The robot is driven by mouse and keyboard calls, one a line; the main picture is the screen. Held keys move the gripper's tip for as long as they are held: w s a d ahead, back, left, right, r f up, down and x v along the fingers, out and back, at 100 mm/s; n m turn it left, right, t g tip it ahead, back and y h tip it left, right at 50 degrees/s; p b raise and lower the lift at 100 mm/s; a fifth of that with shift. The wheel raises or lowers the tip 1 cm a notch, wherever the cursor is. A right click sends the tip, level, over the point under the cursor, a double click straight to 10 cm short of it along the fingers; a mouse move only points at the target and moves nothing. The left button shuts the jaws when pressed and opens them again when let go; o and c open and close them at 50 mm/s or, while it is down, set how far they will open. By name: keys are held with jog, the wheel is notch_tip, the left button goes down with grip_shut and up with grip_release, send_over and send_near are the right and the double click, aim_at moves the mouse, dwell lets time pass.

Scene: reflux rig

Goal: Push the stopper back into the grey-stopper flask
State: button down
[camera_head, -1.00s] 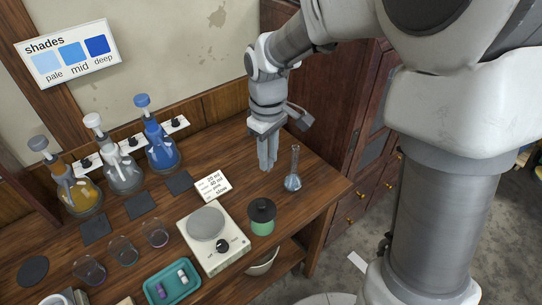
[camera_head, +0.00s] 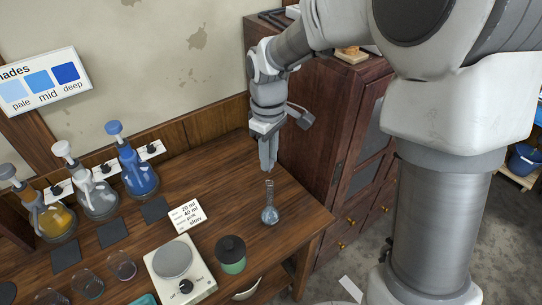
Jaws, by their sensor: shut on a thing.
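The grey-stopper flask (camera_head: 54,222) stands at the far left of the bench in the head view, with amber liquid in it. Its grey stopper (camera_head: 8,171) shows at the top near the left picture edge; I cannot tell how deep it sits. My gripper (camera_head: 268,168) points down at the right of the bench, well apart from that flask.
A white-stopper flask (camera_head: 98,199) and a blue-stopper flask (camera_head: 139,177) stand between the grey-stopper flask and my gripper. A scale (camera_head: 197,285), a dark-lidded green jar (camera_head: 231,261), a card (camera_head: 187,215) and several beakers are nearer. A dark cabinet (camera_head: 315,125) stands to the right.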

jog(key=shift+w+d+f, duration=0.1)
jog(key=shift+w, duration=0.05)
jog(key=shift+f+b, duration=1.45)
jog(key=shift+f, duration=0.35)
jog(key=shift+f, duration=0.1)
jog(key=shift+f, duration=0.4)
jog(key=shift+f+b, duration=0.55)
jog(key=shift+b, duration=0.05)
dwell(0.5)
jog(key=c, duration=0.6)
grip_release()
jog(key=shift+r, duration=0.1)
